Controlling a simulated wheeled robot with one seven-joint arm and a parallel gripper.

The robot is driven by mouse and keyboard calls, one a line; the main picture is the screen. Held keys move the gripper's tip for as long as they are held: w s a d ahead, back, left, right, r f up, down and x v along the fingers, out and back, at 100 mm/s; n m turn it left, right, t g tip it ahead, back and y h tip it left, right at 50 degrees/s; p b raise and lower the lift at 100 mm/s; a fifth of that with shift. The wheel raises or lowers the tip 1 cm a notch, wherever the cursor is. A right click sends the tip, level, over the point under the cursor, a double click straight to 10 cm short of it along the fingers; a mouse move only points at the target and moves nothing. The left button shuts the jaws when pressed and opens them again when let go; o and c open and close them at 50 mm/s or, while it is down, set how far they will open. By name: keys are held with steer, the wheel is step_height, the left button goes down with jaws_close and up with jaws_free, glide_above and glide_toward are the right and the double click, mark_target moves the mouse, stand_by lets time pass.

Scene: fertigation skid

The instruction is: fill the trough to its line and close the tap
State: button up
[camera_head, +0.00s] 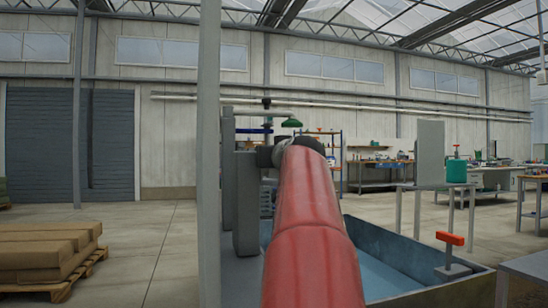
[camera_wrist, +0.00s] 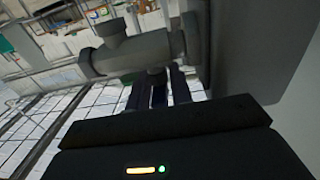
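The trough (camera_head: 385,232) stands beyond my red arm in the head view. It has dark walls, and a flat pale blue surface (camera_head: 385,276), apparently water, shows inside. I cannot make out a fill line. A grey pipe fitting (camera_wrist: 140,50) crosses the wrist view, with a round stub on top. It is probably the tap's body; my arm hides much of that area in the head view. My gripper (camera_wrist: 160,88) has its dark fingers just below the fitting, with a short dark part between them. Whether they touch or grip it is unclear.
A red-handled fitting (camera_head: 450,239) stands at the trough's right corner. A grey post (camera_head: 209,150) rises left of my arm. Stacked sacks (camera_head: 45,250) lie on a pallet at left. Floor between pallet and post is clear.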

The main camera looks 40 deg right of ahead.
steer(key=b+v, duration=0.2)
steer(key=v, duration=0.5)
steer(key=shift+s+a, duration=0.2)
steer(key=shift+s, duration=0.15)
stand_by(0.4)
